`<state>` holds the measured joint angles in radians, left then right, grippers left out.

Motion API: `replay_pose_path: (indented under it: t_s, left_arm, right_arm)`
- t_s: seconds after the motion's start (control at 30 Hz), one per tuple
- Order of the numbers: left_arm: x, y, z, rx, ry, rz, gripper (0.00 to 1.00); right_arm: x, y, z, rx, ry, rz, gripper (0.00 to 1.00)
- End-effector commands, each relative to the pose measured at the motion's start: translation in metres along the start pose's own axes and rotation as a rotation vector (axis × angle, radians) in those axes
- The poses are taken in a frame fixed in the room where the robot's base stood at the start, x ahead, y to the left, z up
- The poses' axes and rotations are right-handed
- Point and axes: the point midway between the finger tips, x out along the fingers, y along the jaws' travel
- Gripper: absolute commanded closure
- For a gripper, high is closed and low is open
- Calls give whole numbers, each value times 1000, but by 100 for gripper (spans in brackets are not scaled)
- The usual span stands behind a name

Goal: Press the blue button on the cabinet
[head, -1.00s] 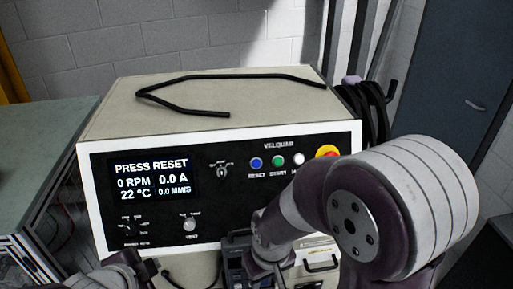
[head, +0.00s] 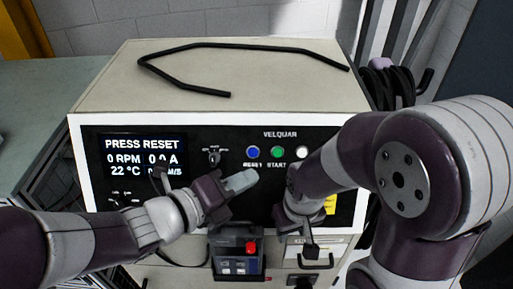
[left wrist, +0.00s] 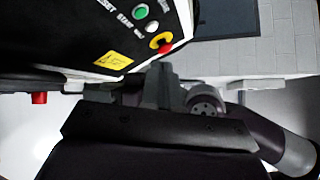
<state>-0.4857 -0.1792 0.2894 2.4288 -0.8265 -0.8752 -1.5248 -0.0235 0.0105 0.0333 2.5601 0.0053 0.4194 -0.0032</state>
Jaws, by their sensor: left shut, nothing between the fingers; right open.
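The blue button (head: 253,152), labelled RESET, is on the black front panel of the cabinet (head: 110,95), left of the green START button (head: 277,153). My left gripper (head: 242,181) is shut and empty in front of the panel. Its fingertips appear just below the blue button in the head view; the gap to the panel is hard to judge. In the left wrist view my left fingers (left wrist: 160,86) show low against the panel, and the blue button is out of frame. My right gripper (head: 308,250) is open and points down, lower right of the buttons, partly hidden by its own wrist.
A white button (head: 302,152) is right of the green one. A red and yellow emergency stop (left wrist: 161,43) shows in the left wrist view; my right arm hides it in the head view. A small dark box with a red knob (head: 237,248) sits below the panel. A bent black rod (head: 240,46) lies on top.

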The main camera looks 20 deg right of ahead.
Motion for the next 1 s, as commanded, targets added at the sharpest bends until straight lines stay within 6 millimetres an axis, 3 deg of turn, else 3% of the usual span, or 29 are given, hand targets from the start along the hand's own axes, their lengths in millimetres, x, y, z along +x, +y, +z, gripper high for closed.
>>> replay_pose_path:
  t_s: [0.27,0.7,1.0]
  left_arm:
    - [9,7,6,-3,0,2,100]
    - [52,40,36,-2,-2,1,100]
    - [62,46,45,-2,-1,1,100]
  right_arm:
    - [2,0,0,0,0,0,57]
    - [15,0,2,0,0,0,57]
    - [19,0,2,0,0,0,57]
